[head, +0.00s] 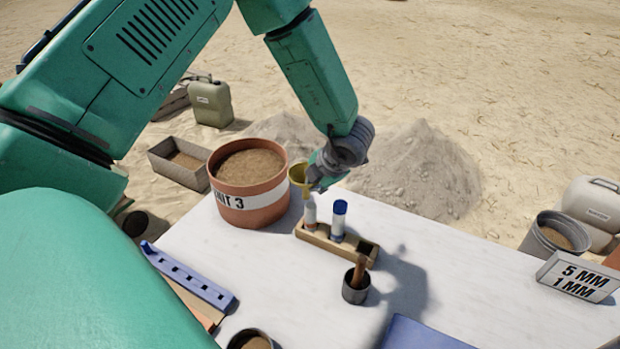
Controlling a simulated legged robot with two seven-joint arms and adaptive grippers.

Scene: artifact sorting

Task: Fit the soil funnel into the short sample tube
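The soil funnel (298,174) is yellow and is held in the air beside the terracotta pot, at the pot's right rim. My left gripper (314,178) is at its right side and appears shut on it; the fingers are small and partly hidden. The funnel's narrow end points down close above a pale tube (310,214), the shorter-looking one, in the wooden rack (352,250). I cannot tell whether the spout touches the tube. A tube with a blue cap (340,221) stands right of it in the rack. My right gripper is not in view.
A soil-filled terracotta pot (250,204) stands left of the rack. A dark cup (356,290) holding a wooden-handled tool stands in front. A blue slotted strip (188,280) lies at left, a blue flat item (425,335) at front.

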